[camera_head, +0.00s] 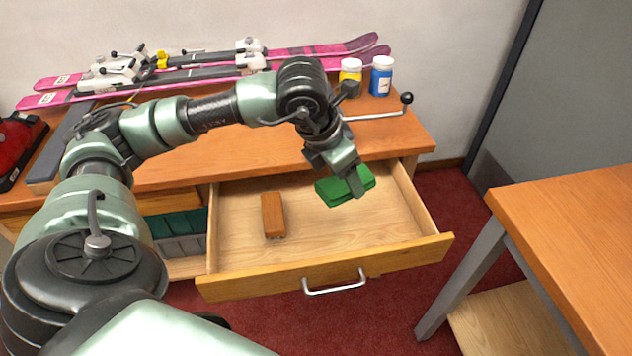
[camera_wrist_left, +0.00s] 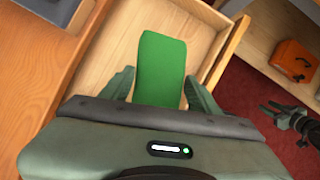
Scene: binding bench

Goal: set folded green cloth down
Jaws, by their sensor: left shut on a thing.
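The folded green cloth (camera_head: 334,192) is at the back right part of the open drawer (camera_head: 320,265), in the head view. My left gripper (camera_head: 352,182) is shut on the cloth from above. In the left wrist view the cloth (camera_wrist_left: 160,70) lies between the two fingers of my left gripper (camera_wrist_left: 160,88), over the pale drawer floor. I cannot tell whether the cloth touches the drawer floor.
A brown wooden-backed brush or block (camera_head: 273,215) lies in the drawer's left half. The drawer's middle and front right are clear. Pink skis (camera_head: 200,75), a yellow jar (camera_head: 350,72) and a blue jar (camera_head: 382,78) are on the bench top. Another table (camera_head: 580,220) stands at right.

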